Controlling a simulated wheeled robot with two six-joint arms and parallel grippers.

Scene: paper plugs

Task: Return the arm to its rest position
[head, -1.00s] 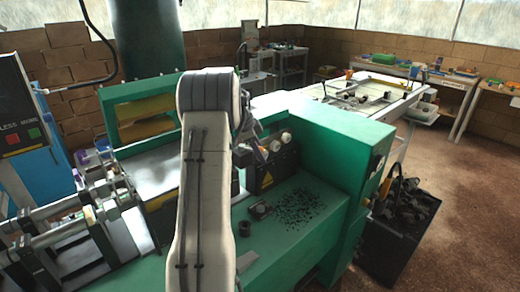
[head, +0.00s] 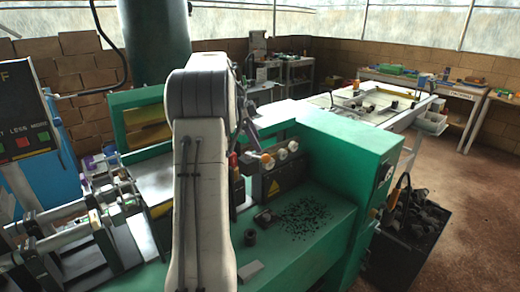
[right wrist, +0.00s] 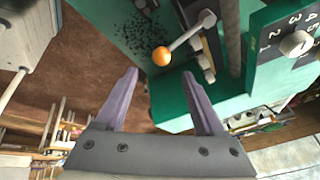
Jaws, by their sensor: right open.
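My right arm (head: 200,200) rises through the middle of the head view, with its wrist partly hidden behind it. In the right wrist view my right gripper (right wrist: 160,76) is open, its two purple fingers apart with nothing between them. Beyond the fingertips is a lever with an orange ball knob (right wrist: 162,56) on the green machine (right wrist: 172,100). The knob appears clear of both fingers. The green machine (head: 340,145) also fills the middle of the head view. My left gripper is not in view.
Black bits (head: 303,215) lie scattered on the machine's green top. A black bin (head: 408,240) of dark pieces stands at the right. A control panel (head: 25,125) is at the far left. Brown floor (head: 480,220) is open at the right.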

